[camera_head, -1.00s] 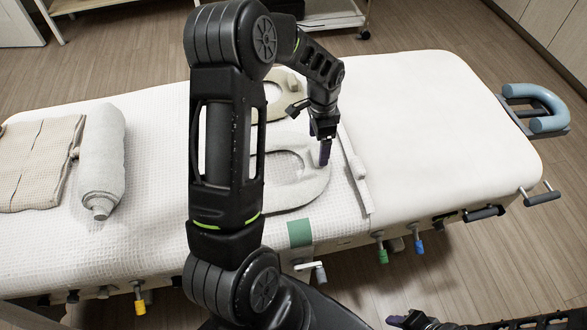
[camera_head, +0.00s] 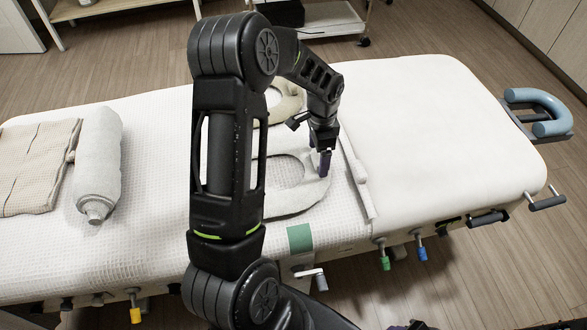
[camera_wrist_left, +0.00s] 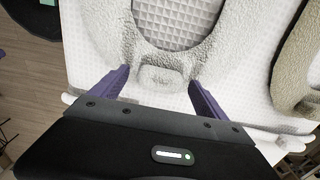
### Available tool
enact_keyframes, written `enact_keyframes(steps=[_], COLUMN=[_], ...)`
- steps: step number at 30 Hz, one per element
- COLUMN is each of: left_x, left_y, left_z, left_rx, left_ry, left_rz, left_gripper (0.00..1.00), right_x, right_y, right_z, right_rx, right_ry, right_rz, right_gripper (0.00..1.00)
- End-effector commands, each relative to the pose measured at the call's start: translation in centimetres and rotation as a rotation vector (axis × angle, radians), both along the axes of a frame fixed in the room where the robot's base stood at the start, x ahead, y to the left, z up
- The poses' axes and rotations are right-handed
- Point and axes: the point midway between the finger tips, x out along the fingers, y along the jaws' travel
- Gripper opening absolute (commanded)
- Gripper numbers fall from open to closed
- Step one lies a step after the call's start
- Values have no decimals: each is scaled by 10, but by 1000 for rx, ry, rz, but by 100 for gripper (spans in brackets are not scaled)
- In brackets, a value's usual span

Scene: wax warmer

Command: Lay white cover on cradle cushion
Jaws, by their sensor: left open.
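The white cover (camera_head: 302,197), a fuzzy ring-shaped piece with a large opening, lies on the massage table. My left arm hides its left part. My left gripper (camera_head: 325,165) points down at the cover's right end. In the left wrist view, the open gripper (camera_wrist_left: 163,90) has one finger on each side of the white cover's narrow end (camera_wrist_left: 160,76), with visible gaps. The blue U-shaped cradle cushion (camera_head: 540,108) is mounted off the table's right end, bare and far from the gripper. Only a dark sliver, likely my right gripper (camera_head: 412,326), shows at the bottom edge.
A beige cover (camera_head: 285,103) lies behind the white one. A thin white bar (camera_head: 356,178) lies just right of the gripper. A rolled towel (camera_head: 98,165) and folded beige cloth (camera_head: 35,165) are at the left. The table's right half (camera_head: 430,130) is clear.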

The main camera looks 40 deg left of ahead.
Motion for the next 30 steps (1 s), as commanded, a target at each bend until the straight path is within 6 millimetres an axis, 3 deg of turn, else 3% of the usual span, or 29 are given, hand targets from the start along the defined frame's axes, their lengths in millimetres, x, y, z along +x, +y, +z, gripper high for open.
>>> enact_keyframes(steps=[20, 30], left_x=[0, 0], left_y=[0, 0], left_z=[0, 0], left_rx=[0, 0], left_ry=[0, 0], left_rz=[0, 0], left_gripper=[85, 57], right_x=[0, 0], right_y=[0, 0], right_z=[-1, -1], right_rx=[0, 0], right_ry=[0, 0], right_rz=[0, 0], right_gripper=[36, 36])
